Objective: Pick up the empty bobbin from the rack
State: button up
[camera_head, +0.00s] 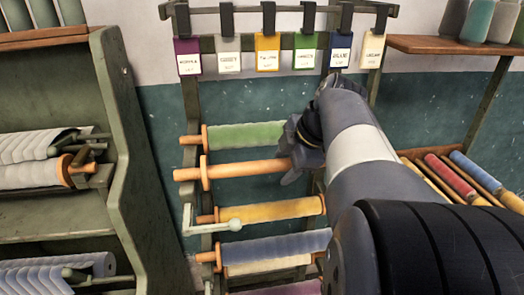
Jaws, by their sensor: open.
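The empty bobbin (245,168) is a bare orange-brown wooden rod with a flange near its left end. It lies level across the rack (194,225), between a green bobbin (250,135) above and a yellow bobbin (270,210) below. My gripper (291,165) is open at the right part of the empty bobbin. One grey finger shows below the rod. The gripper and my arm hide the bobbin's right end. I cannot tell whether the fingers touch it.
A blue bobbin (285,246) and a purple one (290,289) sit lower. A pale crank handle (232,225) juts out at the left. Coloured tags (267,52) hang above. A green shelf unit (125,150) stands left; a slanted tray of coloured rods (445,177) is right.

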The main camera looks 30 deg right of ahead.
grip_shut()
dwell(0.5)
jog(key=shift+r, duration=0.1)
